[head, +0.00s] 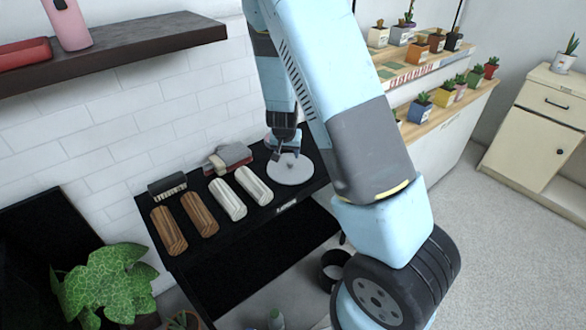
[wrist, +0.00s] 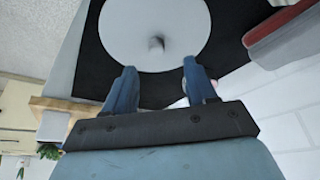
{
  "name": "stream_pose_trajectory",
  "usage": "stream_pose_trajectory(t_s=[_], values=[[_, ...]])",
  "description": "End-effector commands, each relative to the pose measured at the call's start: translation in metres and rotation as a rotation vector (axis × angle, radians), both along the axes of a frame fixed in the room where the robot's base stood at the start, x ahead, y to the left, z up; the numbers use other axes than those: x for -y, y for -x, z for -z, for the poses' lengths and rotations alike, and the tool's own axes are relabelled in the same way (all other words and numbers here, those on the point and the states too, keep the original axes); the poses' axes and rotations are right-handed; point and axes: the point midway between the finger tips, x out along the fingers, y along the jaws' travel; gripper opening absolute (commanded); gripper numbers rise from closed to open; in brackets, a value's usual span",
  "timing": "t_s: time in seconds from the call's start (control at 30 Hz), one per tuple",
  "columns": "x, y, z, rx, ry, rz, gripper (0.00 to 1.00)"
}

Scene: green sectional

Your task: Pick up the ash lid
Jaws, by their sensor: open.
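The ash lid (head: 290,169) is a pale grey round disc with a small knob. It lies flat at the right end of a black shelf. In the wrist view the lid (wrist: 128,36) fills the upper middle, its knob (wrist: 156,44) near the centre. My gripper (head: 278,152) is just above the lid's back left part in the head view. In the wrist view my gripper (wrist: 158,82) is open and empty, with its two blue fingers apart and pointing toward the lid, the knob showing beyond the gap between them.
Brown and cream grooved blocks (head: 200,213) lie on the black shelf (head: 262,217) left of the lid. A grey and red stack (head: 228,158) sits close to my gripper's left. A wooden ledge (head: 110,52) overhangs at upper left. Potted plants (head: 421,107) stand on the right.

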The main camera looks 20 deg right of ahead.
Motion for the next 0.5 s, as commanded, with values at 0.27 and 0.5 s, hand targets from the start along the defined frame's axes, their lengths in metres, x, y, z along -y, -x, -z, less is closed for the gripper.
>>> stream_pose_trajectory(t_s=[0.27,0.5], values=[[0.004,-0.007,0.018,0.000,0.000,0.001,0.56],[0.009,-0.012,0.030,-0.002,-0.001,0.003,0.56]])
